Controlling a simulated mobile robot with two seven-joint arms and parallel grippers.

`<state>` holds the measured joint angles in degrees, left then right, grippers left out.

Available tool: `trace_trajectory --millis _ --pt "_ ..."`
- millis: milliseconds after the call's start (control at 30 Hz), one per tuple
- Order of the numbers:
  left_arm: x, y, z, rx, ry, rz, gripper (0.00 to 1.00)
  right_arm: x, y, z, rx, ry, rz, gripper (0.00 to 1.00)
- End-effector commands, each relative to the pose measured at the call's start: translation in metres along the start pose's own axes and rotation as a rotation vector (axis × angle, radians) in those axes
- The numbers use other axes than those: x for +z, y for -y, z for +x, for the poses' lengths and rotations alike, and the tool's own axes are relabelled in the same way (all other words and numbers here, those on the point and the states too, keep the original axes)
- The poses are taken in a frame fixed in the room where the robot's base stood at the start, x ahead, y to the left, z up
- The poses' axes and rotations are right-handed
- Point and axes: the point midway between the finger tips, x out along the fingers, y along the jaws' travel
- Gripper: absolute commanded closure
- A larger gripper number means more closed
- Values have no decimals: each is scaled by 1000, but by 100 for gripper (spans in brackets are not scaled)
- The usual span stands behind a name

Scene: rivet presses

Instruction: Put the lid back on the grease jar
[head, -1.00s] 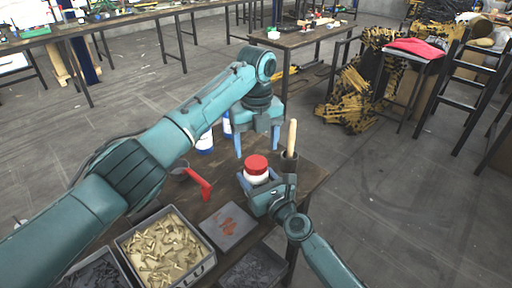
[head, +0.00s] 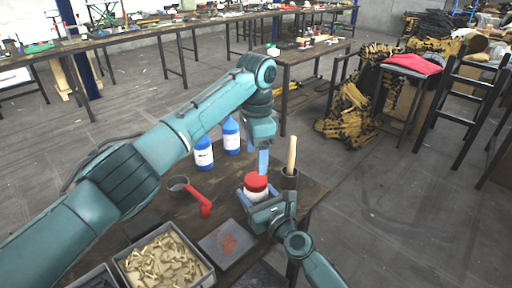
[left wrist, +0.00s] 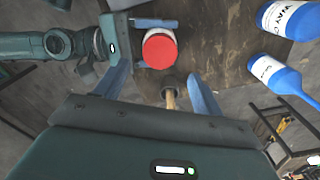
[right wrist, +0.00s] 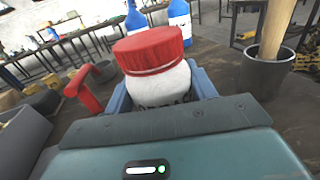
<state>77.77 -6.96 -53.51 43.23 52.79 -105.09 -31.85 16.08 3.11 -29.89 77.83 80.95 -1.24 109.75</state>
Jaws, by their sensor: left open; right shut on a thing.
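The white grease jar (right wrist: 158,85) stands upright in my right gripper (head: 262,204), whose jaws are shut on its sides. The red lid (head: 256,182) rests on top of the jar; I cannot tell whether it is screwed down. It shows from above in the left wrist view (left wrist: 159,50) and up close in the right wrist view (right wrist: 152,50). My left gripper (head: 263,160) is open, pointing down just above and behind the lid.
A dark cup (head: 288,180) with a wooden handle (head: 292,153) stands close right of the jar. Two blue bottles (head: 203,154) stand behind. A red-handled pot (head: 180,184), a stained grey plate (head: 228,243) and a bin of rivets (head: 163,258) lie left and in front.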

Motion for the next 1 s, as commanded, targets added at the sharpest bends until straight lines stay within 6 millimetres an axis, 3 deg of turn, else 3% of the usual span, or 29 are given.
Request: trace_trajectory --millis 200,400,600,1000 --pt "0 0 -7 0 1 -457 31 0 0 0 0 0 1 100" --pt "0 0 -11 0 1 -753 31 0 0 0 0 0 0 100" --pt "0 0 -12 1 1 -873 31 0 0 0 0 0 1 100" --pt "1 0 -10 1 2 -881 31 0 0 0 0 0 0 100"
